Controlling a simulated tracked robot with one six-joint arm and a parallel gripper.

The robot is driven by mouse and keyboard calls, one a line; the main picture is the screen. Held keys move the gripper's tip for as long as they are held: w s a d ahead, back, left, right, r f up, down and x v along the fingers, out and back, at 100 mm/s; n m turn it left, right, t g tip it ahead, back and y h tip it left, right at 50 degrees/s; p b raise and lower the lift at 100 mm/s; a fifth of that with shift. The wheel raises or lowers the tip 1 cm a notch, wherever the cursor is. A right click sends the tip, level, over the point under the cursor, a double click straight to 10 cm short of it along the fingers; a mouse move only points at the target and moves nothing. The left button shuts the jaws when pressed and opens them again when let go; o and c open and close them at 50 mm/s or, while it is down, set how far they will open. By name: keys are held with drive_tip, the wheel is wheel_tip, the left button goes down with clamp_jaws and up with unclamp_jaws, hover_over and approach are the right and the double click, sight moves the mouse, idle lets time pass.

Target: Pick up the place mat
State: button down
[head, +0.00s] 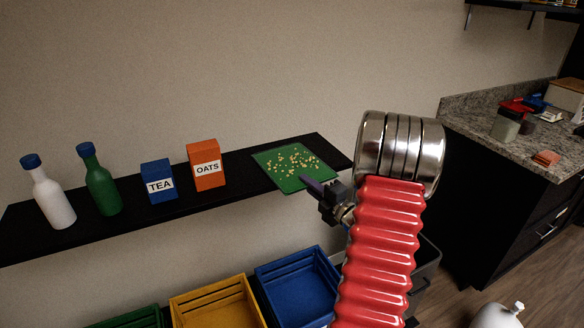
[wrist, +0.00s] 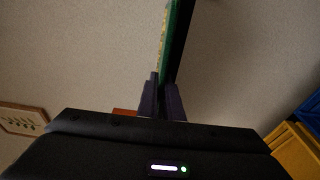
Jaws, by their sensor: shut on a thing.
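The place mat (head: 274,166) is a flat green sheet at the right part of a black wall shelf, with pale yellow bits scattered over its top. Its near edge reaches past the shelf's front edge. My gripper (head: 312,186) is at the mat's near right corner, its dark fingers shut on that edge. In the wrist view my gripper (wrist: 162,90) has a finger on each side of the thin mat (wrist: 167,50), seen edge-on. The dark shelf lies close beside it there. I cannot tell whether the mat is lifted at all.
On the black shelf (head: 232,194), left of the mat, stand an orange oats box (head: 206,152), a blue tea box (head: 157,190), a green bottle (head: 103,190) and a white bottle (head: 52,200). Blue (head: 300,285) and yellow (head: 215,303) crates sit below. A granite counter (head: 520,145) is at right.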

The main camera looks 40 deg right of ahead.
wheel_tip(320, 180, up, 10)
idle(0.9)
idle(0.5)
